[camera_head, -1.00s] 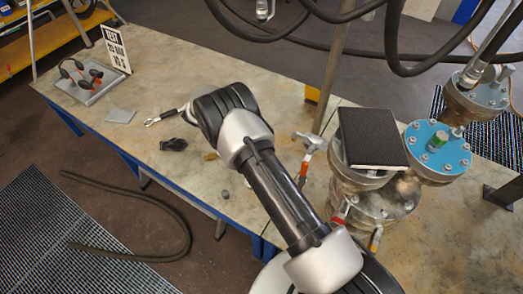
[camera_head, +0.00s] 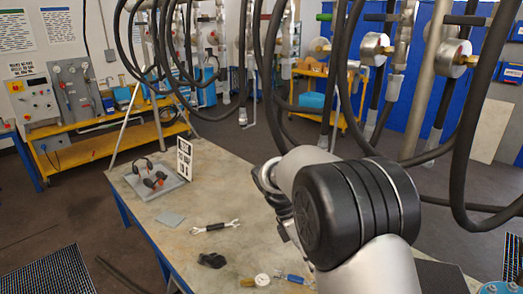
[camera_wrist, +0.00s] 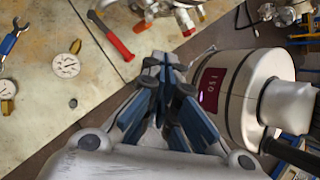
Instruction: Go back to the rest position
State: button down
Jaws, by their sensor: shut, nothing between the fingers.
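My gripper (camera_wrist: 163,72) shows in the wrist view with its blue and dark fingers together and nothing between them. It is over or beside the stone-topped table (camera_wrist: 105,85), clear of the tools there as far as I can tell. In the head view my arm's large black and grey joint fills the right of centre, above the table (camera_head: 190,205). The gripper itself is hidden or out of frame there.
A wrench (camera_head: 215,227), a black crumpled item (camera_head: 211,260) and a tray with headphones (camera_head: 158,179) lie on the table. Black hoses (camera_head: 262,70) hang near my arm.

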jog(key=s+d+r+m+t+y+b, duration=0.1)
jog(key=s+r+m+t+y, duration=0.3)
jog(key=s+r+m, duration=0.6)
jog(key=s+f+m+t+y+b, duration=0.1)
jog(key=s+m+t, duration=0.3)
jog(key=s+m, duration=0.5)
jog(key=shift+s+a+f+t+y+b, duration=0.4)
jog(key=shift+s+f, duration=0.3)
jog(key=shift+s, duration=0.95)
